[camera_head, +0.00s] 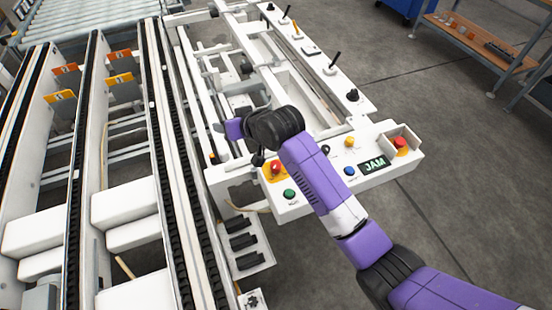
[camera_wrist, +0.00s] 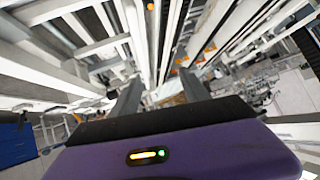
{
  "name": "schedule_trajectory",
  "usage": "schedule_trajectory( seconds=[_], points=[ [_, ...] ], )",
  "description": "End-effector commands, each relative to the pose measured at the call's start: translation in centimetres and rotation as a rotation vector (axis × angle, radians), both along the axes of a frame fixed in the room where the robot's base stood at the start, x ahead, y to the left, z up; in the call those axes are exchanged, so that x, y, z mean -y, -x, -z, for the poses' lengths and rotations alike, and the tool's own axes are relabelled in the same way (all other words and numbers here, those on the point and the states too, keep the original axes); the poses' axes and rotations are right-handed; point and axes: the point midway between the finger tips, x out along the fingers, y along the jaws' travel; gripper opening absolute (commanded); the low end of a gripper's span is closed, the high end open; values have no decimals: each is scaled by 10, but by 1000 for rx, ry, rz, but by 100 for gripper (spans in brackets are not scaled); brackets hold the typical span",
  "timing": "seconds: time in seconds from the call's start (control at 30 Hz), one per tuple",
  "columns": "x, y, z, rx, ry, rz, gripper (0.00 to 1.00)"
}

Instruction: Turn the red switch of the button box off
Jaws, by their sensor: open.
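The button box (camera_head: 322,193) is a white panel at the front right end of the white machine frame in the head view. A red control on a yellow base (camera_head: 274,168) sits at its left end. A second red control (camera_head: 400,143) stands in a raised guard at its right end. I cannot tell from the picture which one is the switch, nor its position. My gripper (camera_wrist: 160,90) is open and empty in the wrist view. In the head view it is beyond the box, to the left, over the frame. My arm crosses the box and hides part of its middle.
Black levers (camera_head: 333,62) stand along the frame's right rail. Conveyor rails (camera_head: 160,120) fill the left.

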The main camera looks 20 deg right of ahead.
Motion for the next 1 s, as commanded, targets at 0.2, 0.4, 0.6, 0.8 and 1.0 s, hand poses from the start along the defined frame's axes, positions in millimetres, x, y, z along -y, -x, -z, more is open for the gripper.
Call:
schedule_trajectory(
  seconds=[0.2,0.4,0.6,0.8,1.0],
  points=[
    [58,-1,16,-425,185,15,54],
    [94,54,40,-774,272,62,54],
    [102,82,50,-903,292,82,54],
    [102,84,74,-909,291,83,54],
    [102,84,104,-908,293,82,54]
  ],
)
